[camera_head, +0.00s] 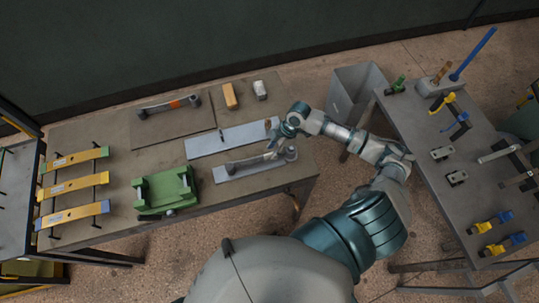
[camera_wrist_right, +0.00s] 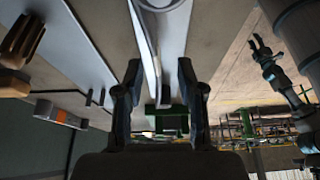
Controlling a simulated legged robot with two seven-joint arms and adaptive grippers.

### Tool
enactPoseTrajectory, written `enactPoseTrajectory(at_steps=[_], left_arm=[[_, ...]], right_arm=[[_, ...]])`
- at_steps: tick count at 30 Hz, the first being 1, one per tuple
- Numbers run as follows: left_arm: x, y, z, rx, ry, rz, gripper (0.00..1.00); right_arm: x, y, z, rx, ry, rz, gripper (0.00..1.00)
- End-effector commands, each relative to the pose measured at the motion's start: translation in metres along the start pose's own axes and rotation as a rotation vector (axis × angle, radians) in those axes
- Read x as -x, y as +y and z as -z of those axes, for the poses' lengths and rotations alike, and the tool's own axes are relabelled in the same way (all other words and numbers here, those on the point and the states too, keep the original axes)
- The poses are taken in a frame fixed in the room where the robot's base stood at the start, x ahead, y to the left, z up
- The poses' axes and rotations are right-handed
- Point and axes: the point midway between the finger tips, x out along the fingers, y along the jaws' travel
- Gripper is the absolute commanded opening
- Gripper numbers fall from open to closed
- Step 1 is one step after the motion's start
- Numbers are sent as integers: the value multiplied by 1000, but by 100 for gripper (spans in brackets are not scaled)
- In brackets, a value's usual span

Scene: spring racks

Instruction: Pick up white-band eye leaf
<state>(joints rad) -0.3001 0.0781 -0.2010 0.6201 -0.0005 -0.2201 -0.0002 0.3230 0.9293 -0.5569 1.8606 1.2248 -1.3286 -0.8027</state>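The white-band eye leaf (camera_head: 250,162) is a grey bar with rounded eye ends and a pale band near its right part. It lies on a grey plate (camera_head: 221,175) at the table's right front. My right gripper (camera_head: 272,144) is above its right part. In the right wrist view the leaf (camera_wrist_right: 147,48) runs lengthwise beyond my right gripper (camera_wrist_right: 160,82), whose two fingers stand apart with nothing visibly clamped. Contact cannot be told. My left gripper is outside the head view; in the right wrist view a gripper (camera_wrist_right: 262,50) with its fingers apart shows at right.
Another eye leaf (camera_head: 160,107) with an orange band lies at the back. A bare grey plate (camera_head: 204,146), a green fixture (camera_head: 165,190), an orange-brown block (camera_head: 230,96) and a rack of coloured leaves (camera_head: 73,186) are nearby. A grey bin (camera_head: 351,92) stands right.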

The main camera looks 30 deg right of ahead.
Motion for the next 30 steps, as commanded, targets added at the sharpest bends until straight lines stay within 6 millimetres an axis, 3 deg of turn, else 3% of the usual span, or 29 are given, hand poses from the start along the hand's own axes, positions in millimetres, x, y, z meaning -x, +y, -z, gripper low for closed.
enactPoseTrajectory(at_steps=[9,18,23,30], left_arm=[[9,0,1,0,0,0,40],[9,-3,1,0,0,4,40],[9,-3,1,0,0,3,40],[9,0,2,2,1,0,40]], right_arm=[[-44,7,0,0,3,1,39],[-50,7,-5,1,4,1,39],[-50,7,-4,0,3,1,0],[-50,7,-2,0,0,0,0]])
